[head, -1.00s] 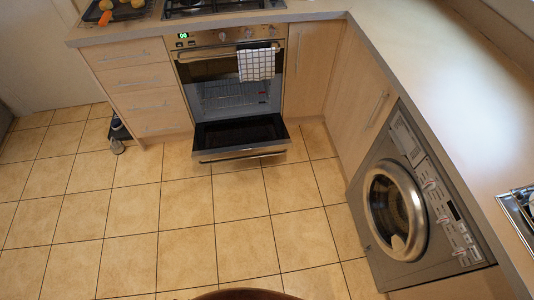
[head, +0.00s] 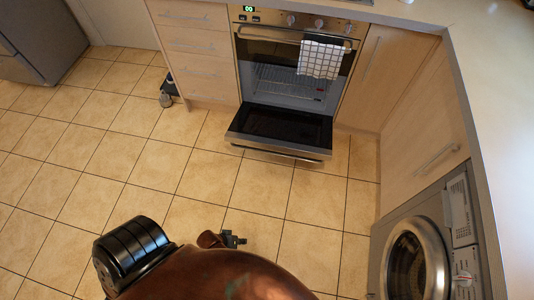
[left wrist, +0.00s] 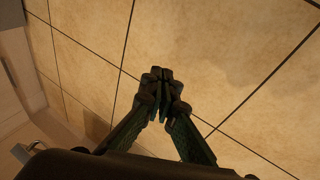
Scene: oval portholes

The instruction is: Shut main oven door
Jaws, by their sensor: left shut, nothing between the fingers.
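The main oven door (head: 280,130) hangs open, folded down at the front of the oven (head: 292,82), with its dark inner face up. Its handle bar (head: 277,155) runs along the outer lower edge. The oven cavity with wire racks shows behind it. My left gripper (head: 240,241) is over the floor, on the robot's side of the door and clearly apart from it. In the left wrist view its fingers (left wrist: 162,76) are closed together with nothing between them, above floor tiles. The door cannot be made out in that view. My right gripper is not in view.
A checked towel (head: 322,59) hangs at the oven's upper front. Drawers (head: 200,65) stand left of the oven, a cupboard (head: 425,125) and washing machine (head: 415,255) to the right. A small dark object (head: 168,92) stands by the drawers. Tiled floor before the door is clear.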

